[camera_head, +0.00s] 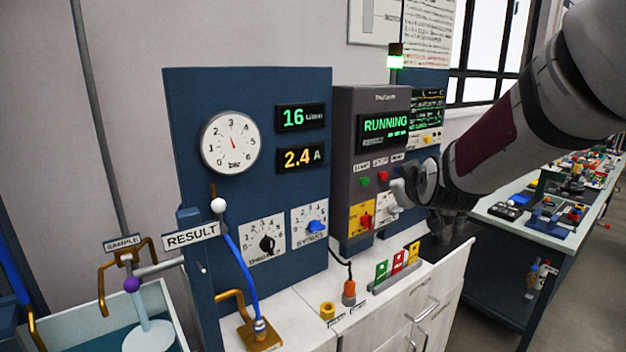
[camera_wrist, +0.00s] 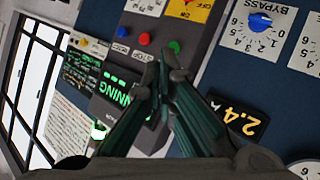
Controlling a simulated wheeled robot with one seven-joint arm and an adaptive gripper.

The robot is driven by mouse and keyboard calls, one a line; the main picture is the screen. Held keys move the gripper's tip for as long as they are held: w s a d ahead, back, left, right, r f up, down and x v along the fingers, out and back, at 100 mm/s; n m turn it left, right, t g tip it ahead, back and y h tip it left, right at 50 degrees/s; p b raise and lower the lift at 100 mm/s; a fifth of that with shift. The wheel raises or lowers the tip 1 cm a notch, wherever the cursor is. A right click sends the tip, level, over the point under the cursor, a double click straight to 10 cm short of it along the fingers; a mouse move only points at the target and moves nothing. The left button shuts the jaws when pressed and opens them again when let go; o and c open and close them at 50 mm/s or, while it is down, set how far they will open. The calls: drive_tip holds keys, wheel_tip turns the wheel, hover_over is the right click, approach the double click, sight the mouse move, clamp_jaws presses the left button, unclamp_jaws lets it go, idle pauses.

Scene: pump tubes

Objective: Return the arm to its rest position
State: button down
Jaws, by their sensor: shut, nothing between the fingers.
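My arm (camera_head: 490,140) reaches in from the upper right of the head view, its end in front of the right side of the grey control box (camera_head: 343,130). My gripper (camera_wrist: 166,62) shows in the wrist view with its two dark fingers together at the tips and nothing between them. It points at the face of the control box, near its coloured buttons. Whether the tips touch the box cannot be told. In the head view the fingers are mostly hidden or hard to make out.
The control box display (camera_head: 386,124) reads RUNNING. The blue panel (camera_head: 190,100) carries a gauge (camera_head: 230,142), readouts of 16 and 2.4, and two knobs. A white cabinet (camera_head: 400,310) stands below. A workbench (camera_head: 520,222) with small parts is at right; a basin (camera_head: 180,315) is at left.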

drive_tip(key=s+f+m+g, duration=0.1)
drive_tip(key=s+g, duration=0.3)
drive_tip(key=s, duration=1.5)
drive_tip(key=s+f+m+g, duration=0.2)
drive_tip(key=s+m+g, duration=0.1)
drive_tip(key=s, duration=1.6)
drive_tip(key=shift+f+m+g, duration=0.15)
drive_tip(key=shift+m+g, duration=0.15)
drive_tip(key=shift+g, duration=0.3)
